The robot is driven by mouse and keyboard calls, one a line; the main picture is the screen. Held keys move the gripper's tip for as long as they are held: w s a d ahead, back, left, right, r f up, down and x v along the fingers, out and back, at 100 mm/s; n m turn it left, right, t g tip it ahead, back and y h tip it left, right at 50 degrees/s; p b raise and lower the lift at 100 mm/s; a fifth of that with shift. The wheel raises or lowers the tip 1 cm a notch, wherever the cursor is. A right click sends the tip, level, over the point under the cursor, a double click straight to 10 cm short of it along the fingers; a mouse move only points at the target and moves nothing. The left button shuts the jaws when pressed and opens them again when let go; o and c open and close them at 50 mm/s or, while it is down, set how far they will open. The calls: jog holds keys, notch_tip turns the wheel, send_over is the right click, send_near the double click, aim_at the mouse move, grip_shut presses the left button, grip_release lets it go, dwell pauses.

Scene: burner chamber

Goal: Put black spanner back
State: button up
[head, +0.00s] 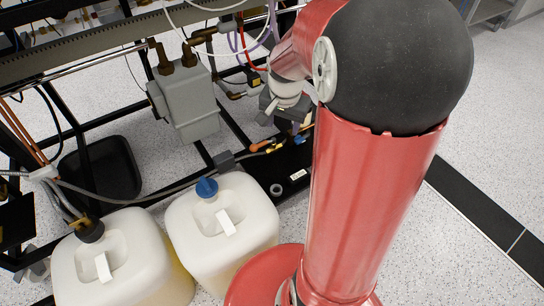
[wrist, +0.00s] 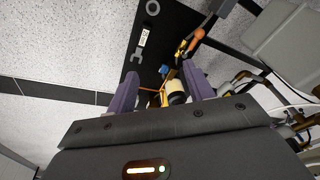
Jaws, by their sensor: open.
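A black board (wrist: 128,72) lies low beyond my gripper (wrist: 163,86) in the wrist view. On it show a grey ring (wrist: 152,8) and a grey open-jaw shape (wrist: 137,54), with a white label (wrist: 144,38) between them. They look like the two ends of a spanner, but the dark middle blends with the board and I cannot tell. My gripper has two purple fingers, spread apart above the board. A cream cylinder (wrist: 176,92) shows between the fingers, and I see no contact.
An orange-handled tool (wrist: 199,34) and a blue item (wrist: 164,71) lie on the board. A grey box (head: 187,100), black frame bars and loose hoses stand close by. Two white canisters (head: 258,215) (head: 75,265) stand in front. Speckled floor on the right is clear.

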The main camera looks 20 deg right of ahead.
jog(key=s+a+r+n+t, duration=0.1)
jog(key=s+a+r+n, duration=0.3)
jog(key=s, duration=0.4)
jog(key=s+a+r+n+t+y, duration=0.1)
jog(key=s+a+r+n+t, duration=0.1)
jog(key=s+a+r+n, duration=0.3)
jog(key=s+a+r, duration=0.1)
jog(key=s+a, duration=0.1)
jog(key=s, duration=0.2)
jog(key=shift+a+r, duration=0.15)
jog(key=shift+r, duration=0.1)
